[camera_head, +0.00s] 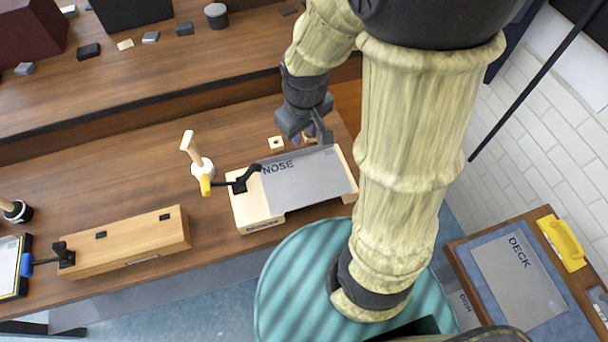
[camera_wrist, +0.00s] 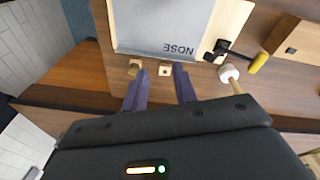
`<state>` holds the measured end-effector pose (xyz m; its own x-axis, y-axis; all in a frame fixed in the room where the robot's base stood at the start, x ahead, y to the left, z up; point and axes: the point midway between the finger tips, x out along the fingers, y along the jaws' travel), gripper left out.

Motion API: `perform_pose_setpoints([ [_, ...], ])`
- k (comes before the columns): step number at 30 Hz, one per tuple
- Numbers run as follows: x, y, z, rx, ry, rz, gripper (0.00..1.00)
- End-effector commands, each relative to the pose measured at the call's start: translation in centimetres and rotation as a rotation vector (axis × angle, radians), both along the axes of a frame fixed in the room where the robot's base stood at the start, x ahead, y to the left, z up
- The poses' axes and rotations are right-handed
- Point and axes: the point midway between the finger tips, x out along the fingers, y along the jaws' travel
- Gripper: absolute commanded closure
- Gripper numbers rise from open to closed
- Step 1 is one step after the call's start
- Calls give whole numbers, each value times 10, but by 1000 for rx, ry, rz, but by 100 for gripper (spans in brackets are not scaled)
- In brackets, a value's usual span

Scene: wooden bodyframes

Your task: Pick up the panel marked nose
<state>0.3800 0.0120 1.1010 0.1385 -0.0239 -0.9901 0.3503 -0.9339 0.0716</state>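The grey panel marked NOSE (camera_head: 308,182) lies flat on a pale wooden frame (camera_head: 250,211) on the bench. A black clamp (camera_head: 243,180) reaches over the frame's left side to the panel's edge near the lettering. In the wrist view the panel (camera_wrist: 165,22) is at the top, with NOSE upside down.
A long wooden block (camera_head: 130,243) is clamped at left. The panel marked DECK (camera_head: 518,280) lies on a side table at right.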

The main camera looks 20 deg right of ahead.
Motion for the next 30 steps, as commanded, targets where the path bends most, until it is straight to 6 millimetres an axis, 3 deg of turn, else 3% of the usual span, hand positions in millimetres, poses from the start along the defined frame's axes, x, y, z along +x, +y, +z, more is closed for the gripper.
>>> perform_pose_setpoints([
  [6,43,23,-25,-145,134,471,72],
  [15,90,56,-42,-363,327,1052,72],
  [19,97,63,-41,-405,367,1157,72],
  [30,98,62,-42,-407,373,1166,72],
])
